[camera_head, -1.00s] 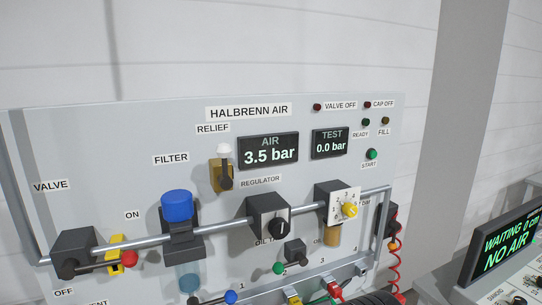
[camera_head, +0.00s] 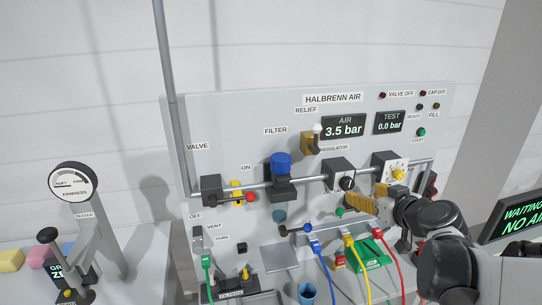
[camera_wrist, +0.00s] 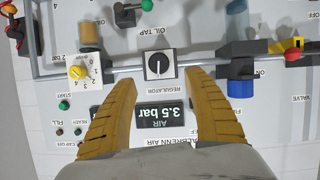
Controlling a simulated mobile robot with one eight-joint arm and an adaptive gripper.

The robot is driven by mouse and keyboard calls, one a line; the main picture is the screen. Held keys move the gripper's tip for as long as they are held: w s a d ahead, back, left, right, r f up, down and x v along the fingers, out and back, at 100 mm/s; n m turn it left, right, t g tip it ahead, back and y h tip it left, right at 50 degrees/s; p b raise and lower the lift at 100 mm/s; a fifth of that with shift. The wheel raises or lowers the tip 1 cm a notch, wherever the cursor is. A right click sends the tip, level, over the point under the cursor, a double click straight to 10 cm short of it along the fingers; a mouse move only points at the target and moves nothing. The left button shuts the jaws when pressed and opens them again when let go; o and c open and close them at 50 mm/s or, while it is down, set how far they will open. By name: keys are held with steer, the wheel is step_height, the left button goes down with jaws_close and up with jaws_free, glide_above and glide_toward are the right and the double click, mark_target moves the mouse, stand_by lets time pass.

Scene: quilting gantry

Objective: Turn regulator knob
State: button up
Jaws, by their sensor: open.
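The regulator knob (camera_head: 347,184) is a round black dial with a white pointer line, on a dark block on the grey panel. In the wrist view, which is upside down, the knob (camera_wrist: 159,63) sits centred just beyond my fingertips, its white line close to vertical. My gripper (camera_wrist: 160,80) is open, with one yellow finger to each side of the knob's line. No contact with the knob shows. In the head view my gripper (camera_head: 354,200) reaches in from the lower right, close below the knob. The AIR display (camera_head: 344,127) reads 3.5 bar.
A blue-topped filter (camera_head: 281,163) and a red-ended valve lever (camera_head: 248,197) are left of the regulator. A yellow-knobbed dial (camera_head: 398,174) is to its right. A pipe runs across the panel. Coloured hoses (camera_head: 325,262) hang below. The relief valve (camera_head: 311,142) is above.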

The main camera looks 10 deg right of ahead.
mark_target(349, 186)
steer(key=b+x, duration=0.1)
steer(key=x, duration=0.9)
steer(key=shift+w+d+f+b, duration=0.15)
steer(key=shift+w+f+b, duration=0.15)
steer(key=shift+b, duration=0.1)
steer(key=shift+r, duration=0.1)
steer(key=c, duration=1.2)
